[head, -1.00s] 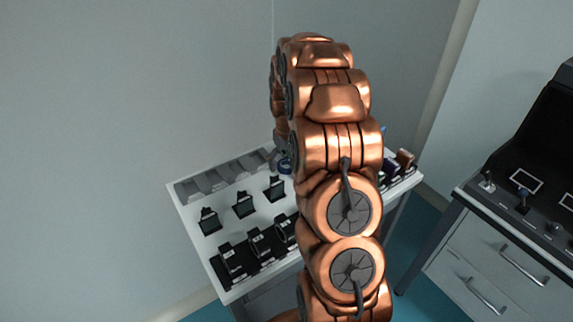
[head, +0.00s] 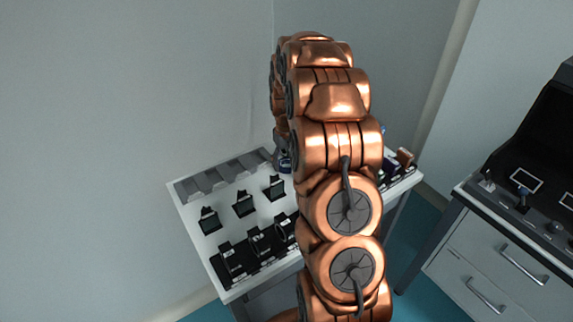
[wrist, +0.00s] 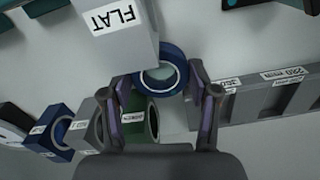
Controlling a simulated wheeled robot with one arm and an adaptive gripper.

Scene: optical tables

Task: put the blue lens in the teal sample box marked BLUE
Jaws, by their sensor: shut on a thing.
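The blue lens (wrist: 177,56) is a thick blue ring around pale glass, between the fingertips of my gripper (wrist: 160,86) in the wrist view. My gripper is shut on it. In the head view a small part of the blue lens (head: 285,166) shows below my gripper (head: 282,153), left of my arm and over the table's back part. Dark teal edges show at the top of the wrist view, but I cannot tell whether either belongs to the sample box. No BLUE mark is readable; my arm hides part of the table.
A grey block marked FLAT (wrist: 135,45) is close to the lens in the wrist view. A grey slotted rack (head: 222,176) lies along the table's back edge. Several black holders (head: 243,205) stand on the white table (head: 190,222). A separate drawer bench (head: 470,270) stands at right.

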